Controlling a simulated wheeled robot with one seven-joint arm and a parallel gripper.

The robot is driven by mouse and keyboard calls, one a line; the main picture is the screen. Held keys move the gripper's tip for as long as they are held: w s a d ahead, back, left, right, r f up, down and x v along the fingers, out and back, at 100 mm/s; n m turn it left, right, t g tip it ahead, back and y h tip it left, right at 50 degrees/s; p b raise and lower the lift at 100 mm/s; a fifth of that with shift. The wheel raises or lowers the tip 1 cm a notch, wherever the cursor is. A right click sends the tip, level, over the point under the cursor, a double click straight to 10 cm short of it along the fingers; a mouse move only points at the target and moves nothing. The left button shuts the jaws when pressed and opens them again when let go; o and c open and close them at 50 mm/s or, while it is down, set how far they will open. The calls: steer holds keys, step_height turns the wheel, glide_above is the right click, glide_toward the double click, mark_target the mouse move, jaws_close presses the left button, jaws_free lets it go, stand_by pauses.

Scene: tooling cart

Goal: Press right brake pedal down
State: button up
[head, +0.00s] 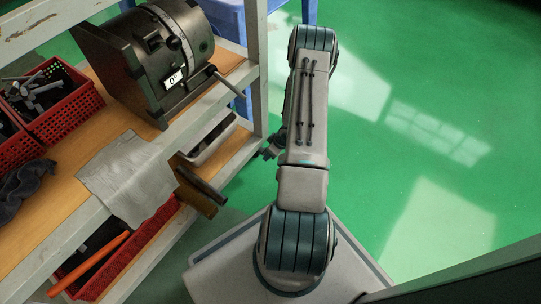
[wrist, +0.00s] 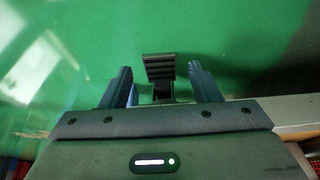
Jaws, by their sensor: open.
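In the wrist view a small dark pedal with a ribbed top (wrist: 160,68) shows over the green floor, between the two fingers in the picture. The frames do not show whether it is pressed down. My gripper (wrist: 161,77) is open, one finger on each side of the pedal, with no contact visible. In the head view my gripper (head: 271,151) hangs beside the tooling cart (head: 254,88), left of my forearm. The pedal is not visible in the head view. I cannot tell the height between the fingers and the pedal.
The cart carries a dark machine (head: 145,60), a red basket (head: 75,112) and a grey cloth (head: 128,178). A brown and black object (head: 200,187) juts from its near side. An orange handle (head: 95,262) sticks out below. Green floor right of my arm is clear.

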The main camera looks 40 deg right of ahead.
steer(key=shift+w+f, duration=0.2)
steer(key=shift+f, duration=0.25)
steer(key=shift+a, duration=0.1)
steer(key=c, duration=1)
steer(key=shift+s, duration=0.1)
steer(key=shift+s+f+t, duration=0.1)
steer(key=shift+f+t, duration=0.1)
steer(key=shift+t, duration=0.1)
steer(key=shift+s+f+t+y, duration=0.1)
steer(key=shift+f+t+y, duration=0.4)
steer(key=shift+t, duration=0.55)
steer(key=shift+s+f+t+y, duration=0.1)
steer(key=shift+f+t+y, duration=0.4)
steer(key=shift+t, duration=0.55)
steer(key=shift+f, duration=0.1)
